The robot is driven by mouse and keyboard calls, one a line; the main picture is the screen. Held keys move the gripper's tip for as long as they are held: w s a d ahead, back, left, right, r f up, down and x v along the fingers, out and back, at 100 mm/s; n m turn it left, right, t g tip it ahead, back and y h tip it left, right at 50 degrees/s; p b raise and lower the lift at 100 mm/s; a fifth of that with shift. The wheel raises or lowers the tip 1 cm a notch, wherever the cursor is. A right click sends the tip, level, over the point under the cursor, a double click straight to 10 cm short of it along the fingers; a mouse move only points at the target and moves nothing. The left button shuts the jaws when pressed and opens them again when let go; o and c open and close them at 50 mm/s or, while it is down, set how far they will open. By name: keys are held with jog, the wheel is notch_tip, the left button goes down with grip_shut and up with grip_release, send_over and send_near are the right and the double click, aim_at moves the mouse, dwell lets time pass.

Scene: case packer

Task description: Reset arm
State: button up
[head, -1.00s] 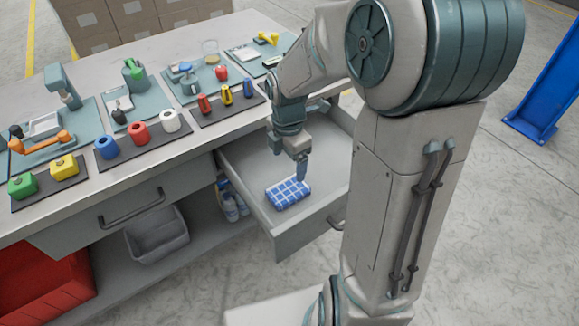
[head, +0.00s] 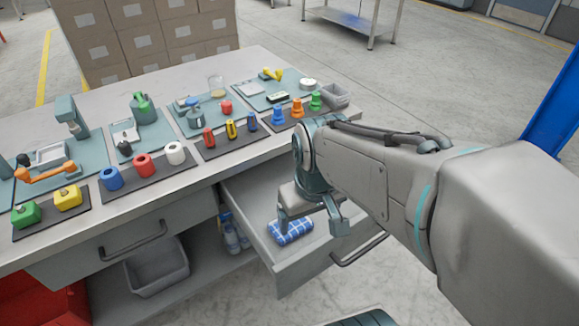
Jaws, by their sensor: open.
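My gripper (head: 313,225) hangs above the open drawer (head: 277,270) at the right end of the workbench. Its two fingers are spread apart with nothing between them that I can see. A blue and white checked cloth (head: 291,233) lies folded on the drawer's floor, just below and behind the left finger. The finger hides a small part of it, and I cannot tell whether they touch. My arm reaches in from the right and covers part of the drawer's far right side.
The bench top (head: 142,205) holds several mats with blocks, rolls, bottles and cups. A closed drawer (head: 130,243) is left of the open one. A grey bin (head: 157,268) sits on the shelf below. Cardboard boxes (head: 150,35) and a steel table (head: 350,22) stand behind.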

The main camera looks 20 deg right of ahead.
jog(key=shift+s+d+r+m, duration=0.1)
jog(key=shift+s+m, duration=0.35)
jog(key=shift+m, duration=0.35)
